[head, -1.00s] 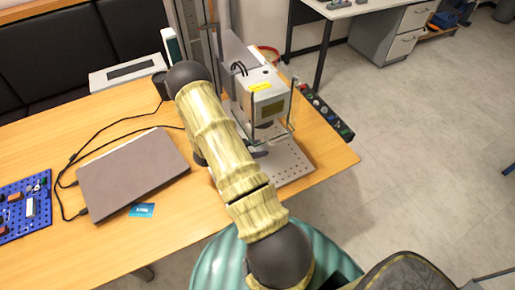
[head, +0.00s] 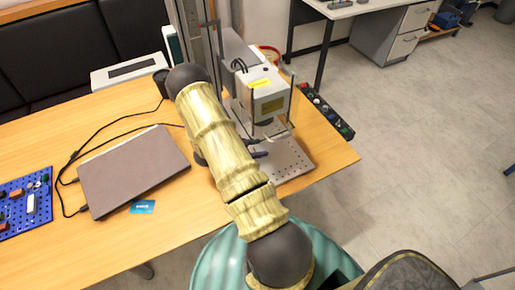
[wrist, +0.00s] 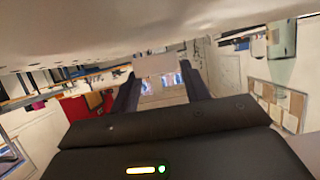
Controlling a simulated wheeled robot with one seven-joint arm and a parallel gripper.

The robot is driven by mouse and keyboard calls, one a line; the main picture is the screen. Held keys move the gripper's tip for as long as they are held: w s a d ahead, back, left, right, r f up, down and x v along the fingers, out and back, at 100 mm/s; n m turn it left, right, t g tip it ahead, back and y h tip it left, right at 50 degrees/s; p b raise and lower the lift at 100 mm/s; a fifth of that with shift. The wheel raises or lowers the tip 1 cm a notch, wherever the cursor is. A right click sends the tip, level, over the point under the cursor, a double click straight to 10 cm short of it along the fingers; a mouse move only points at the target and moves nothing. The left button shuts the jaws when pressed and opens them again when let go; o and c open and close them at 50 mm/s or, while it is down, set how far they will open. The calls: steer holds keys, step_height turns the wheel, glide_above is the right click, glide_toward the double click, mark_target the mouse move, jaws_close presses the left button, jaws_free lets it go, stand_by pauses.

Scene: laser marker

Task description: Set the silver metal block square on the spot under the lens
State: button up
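The laser marker's head (head: 262,95), a pale box with a yellow label, hangs above a perforated metal plate (head: 285,163). The lens (head: 264,121) is a dark shape under the head; the spot below it is partly hidden by my arm. In the wrist view, the two dark fingers of my gripper (wrist: 162,88) flank a shiny, reflecting block, which I take for the silver metal block (wrist: 160,101), and seem shut on it. In the head view, only a small dark part of my gripper (head: 259,154) shows beside my arm, low over the plate; the block is hidden there.
A closed laptop (head: 133,170) with cables, a blue card (head: 142,207) and a blue pegboard (head: 22,207) lie on the wooden table (head: 180,222) to the left. A dark control strip (head: 327,112) runs along the right. A pale surface spans the wrist view's top, close by.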

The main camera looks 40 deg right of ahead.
steer(key=shift+o, duration=1.3)
steer(key=shift+s+f, duration=0.4)
steer(key=shift+f, duration=0.2)
steer(key=shift+r, duration=0.1)
steer(key=shift+w+a+r+p, duration=0.15)
steer(key=shift+w+r+p, duration=0.1)
steer(key=shift+r+p, duration=0.25)
steer(key=v, duration=0.5)
steer(key=b+v, duration=0.1)
steer(key=v, duration=0.5)
steer(key=shift+w+a+r, duration=0.2)
steer(key=shift+w+r, duration=0.05)
steer(key=shift+a+r, duration=0.1)
